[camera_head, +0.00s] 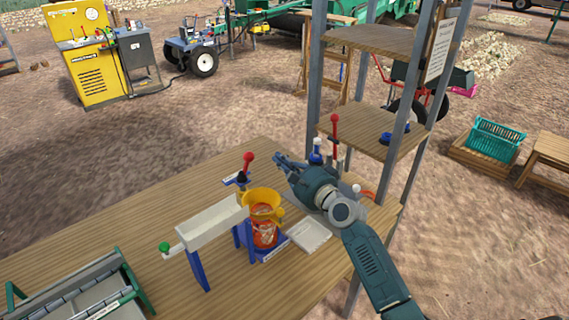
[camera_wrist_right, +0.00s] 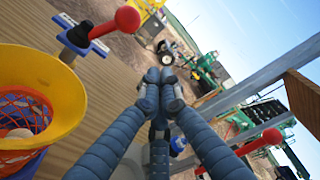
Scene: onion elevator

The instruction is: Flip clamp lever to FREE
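A lever with a red knob (camera_head: 248,158) stands on a small blue base with a pale label plate at the far side of the table, behind the yellow funnel (camera_head: 262,200). The red knob also shows in the right wrist view (camera_wrist_right: 127,19), upper left of my fingers. A second red-knobbed lever (camera_head: 334,122) stands to the right, beyond my right wrist. I cannot read which one is the clamp lever. My right gripper (camera_head: 281,159) has its fingertips together, empty, right of the first knob and apart from it. My left gripper is out of view.
Below the funnel is an orange net (camera_head: 265,235) with pale contents. A white chute (camera_head: 212,222) with a green-knobbed handle (camera_head: 165,247) is left of it. A white tray (camera_head: 309,234) lies near my arm. Shelf posts (camera_head: 317,75) rise close behind on the right.

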